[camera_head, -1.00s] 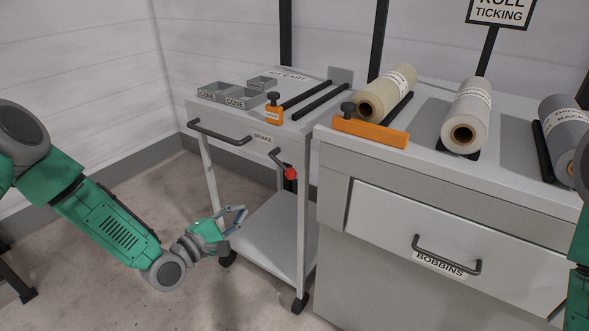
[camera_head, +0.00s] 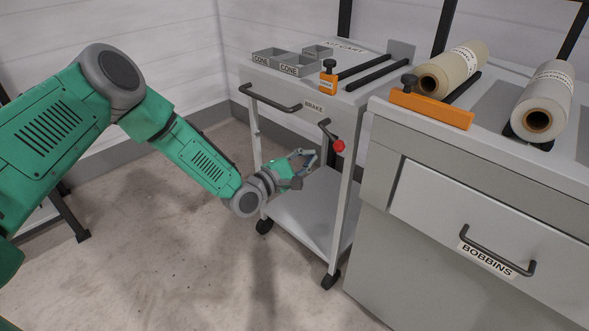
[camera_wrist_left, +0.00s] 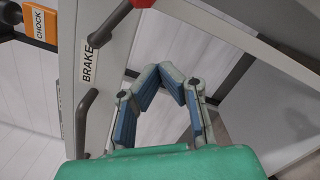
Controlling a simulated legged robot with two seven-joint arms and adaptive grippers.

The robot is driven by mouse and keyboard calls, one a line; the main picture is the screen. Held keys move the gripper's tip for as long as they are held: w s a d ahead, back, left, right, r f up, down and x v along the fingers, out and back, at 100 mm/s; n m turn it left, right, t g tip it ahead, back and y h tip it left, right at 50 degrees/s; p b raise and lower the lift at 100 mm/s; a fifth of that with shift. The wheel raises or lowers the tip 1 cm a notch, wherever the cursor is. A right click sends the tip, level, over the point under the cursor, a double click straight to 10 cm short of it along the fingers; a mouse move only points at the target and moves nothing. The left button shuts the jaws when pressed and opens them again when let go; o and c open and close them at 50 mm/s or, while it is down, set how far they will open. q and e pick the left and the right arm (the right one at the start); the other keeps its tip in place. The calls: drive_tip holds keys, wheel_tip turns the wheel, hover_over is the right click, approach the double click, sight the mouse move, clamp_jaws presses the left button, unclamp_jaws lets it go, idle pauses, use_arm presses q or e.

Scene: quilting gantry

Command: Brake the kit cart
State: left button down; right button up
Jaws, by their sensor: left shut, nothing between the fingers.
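The kit cart (camera_head: 290,95) stands left of the drawer counter, with a dark push handle (camera_head: 270,101) on its front. Below the BRAKE label (camera_head: 314,104) a dark brake lever (camera_head: 325,130) ends in a red knob (camera_head: 338,146). The red knob also shows at the top of the left wrist view (camera_wrist_left: 142,3). My left gripper (camera_head: 312,160) is shut and empty, in front of the cart below the label and left of the red knob, apart from it. Its blue-padded fingertips (camera_wrist_left: 166,70) meet in the wrist view. My right gripper is out of view.
On the cart top are grey cone trays (camera_head: 299,66) and an orange chock (camera_head: 328,82). The counter holds fabric rolls (camera_head: 452,70), an orange bar (camera_head: 430,108) and a BOBBINS drawer (camera_head: 480,225). The cart's lower shelf (camera_head: 305,215) is empty. Floor is clear at front left.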

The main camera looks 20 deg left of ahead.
sight(335, 144)
use_arm(q)
drive_tip(key=d, duration=0.1)
drive_tip(key=d+r, duration=0.2)
drive_tip(key=d, duration=0.1)
drive_tip(key=shift+w+r, duration=0.15)
drive_tip(key=shift+w, duration=0.25)
drive_tip(key=shift+s+d+r+n+b, duration=0.15)
drive_tip(key=shift+d+r+n+b, duration=0.1)
drive_tip(key=shift+n+b, duration=0.5)
drive_tip(key=n+b, duration=0.1)
drive_tip(key=n, duration=0.1)
drive_tip(key=d+r+n+b, duration=0.1)
drive_tip(key=n, duration=0.1)
drive_tip(key=r+n+b, duration=0.1)
drive_tip(key=n, duration=0.1)
drive_tip(key=shift+s+d+r+t, duration=0.1)
drive_tip(key=shift+s+d+t, duration=0.1)
drive_tip(key=shift+s+t, duration=0.1)
drive_tip(key=r+n+b, duration=0.1)
drive_tip(key=n, duration=0.1)
drive_tip(key=r+n+y+b, duration=0.1)
drive_tip(key=n, duration=0.1)
drive_tip(key=shift+d+b, duration=0.2)
drive_tip(key=shift+b, duration=0.1)
drive_tip(key=shift+r+b, duration=0.35)
drive_tip(key=shift+r, duration=0.3)
